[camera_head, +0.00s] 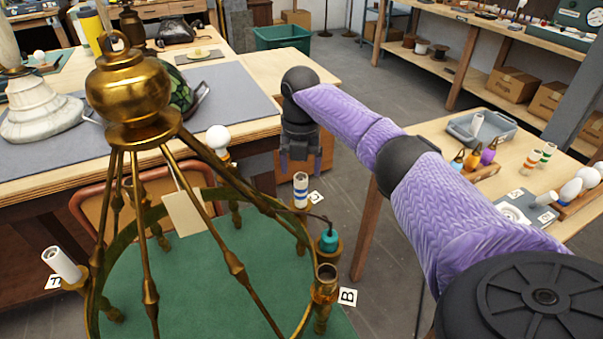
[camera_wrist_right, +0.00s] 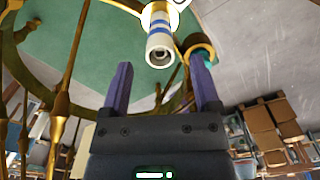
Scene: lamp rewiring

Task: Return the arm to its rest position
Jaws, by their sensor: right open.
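My right gripper (camera_head: 300,165) hangs at the end of my purple right arm, pointing down. Its two purple fingers are apart with nothing between them; they also show in the right wrist view (camera_wrist_right: 161,85). A white tube with blue bands (camera_head: 301,190) stands upright on the brass lamp frame (camera_head: 146,224), just below the fingertips in the head view. In the right wrist view the tube (camera_wrist_right: 160,38) lies beyond the fingertips, clear of both. My left gripper is out of view.
A teal piece with a dark wire (camera_head: 329,240) and an open brass cup (camera_head: 326,283) sit on the ring near the tube. A plain white tube (camera_head: 62,263) leans at left. The right-hand table holds a grey tray (camera_head: 482,130), bulbs and striped tubes. Bare floor lies between tables.

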